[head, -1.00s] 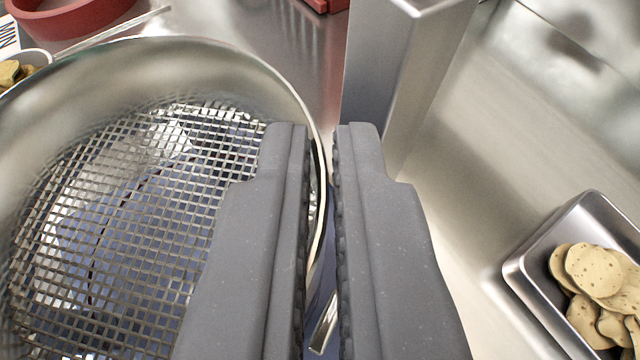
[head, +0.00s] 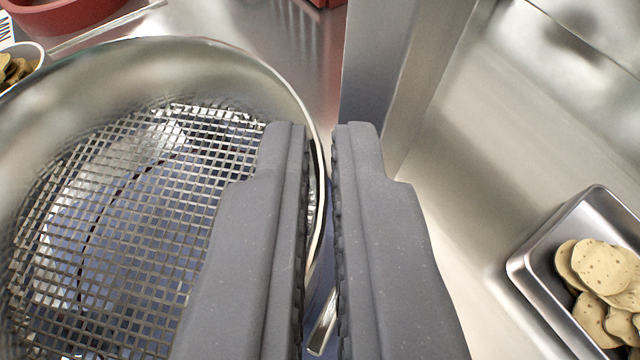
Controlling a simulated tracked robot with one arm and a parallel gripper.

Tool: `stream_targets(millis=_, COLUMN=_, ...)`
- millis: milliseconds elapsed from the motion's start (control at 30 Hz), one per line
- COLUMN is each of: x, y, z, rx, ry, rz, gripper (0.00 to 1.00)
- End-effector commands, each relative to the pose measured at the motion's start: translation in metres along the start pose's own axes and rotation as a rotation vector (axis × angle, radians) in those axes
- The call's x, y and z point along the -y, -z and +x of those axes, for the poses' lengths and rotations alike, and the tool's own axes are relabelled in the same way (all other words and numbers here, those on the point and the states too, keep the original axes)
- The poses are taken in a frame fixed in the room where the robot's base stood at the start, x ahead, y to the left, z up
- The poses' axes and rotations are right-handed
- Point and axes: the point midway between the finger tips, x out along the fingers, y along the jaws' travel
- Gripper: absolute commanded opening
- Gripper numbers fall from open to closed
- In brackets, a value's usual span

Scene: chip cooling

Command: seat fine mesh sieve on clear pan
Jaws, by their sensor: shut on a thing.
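The fine mesh sieve (head: 112,240) is a round steel ring with a wire mesh floor, filling the left of the head view. My gripper (head: 319,135) is shut on the right side of its rim, which runs between the two dark grey fingers. The fingers hide part of the mesh and rim. Something shiny and bluish shows through the mesh; I cannot make out the clear pan's outline or whether the sieve touches it. A small metal piece shows between the fingers low in the view.
A steel post (head: 395,85) stands just beyond my gripper. A metal tray (head: 525,265) with several round chips lies at right. A red ring-shaped item (head: 75,18) and a bowl of chips (head: 38,58) are at upper left. Bare steel counter lies between post and tray.

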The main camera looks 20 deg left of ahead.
Motion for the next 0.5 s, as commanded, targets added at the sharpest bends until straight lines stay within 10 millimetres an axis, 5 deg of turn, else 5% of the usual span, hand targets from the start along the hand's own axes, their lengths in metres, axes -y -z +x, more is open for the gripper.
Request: stream_targets(millis=500, x=0.0005, y=-0.0047, z=0.0023, rx=-0.001, ry=0.001, rz=0.000, gripper=0.00)
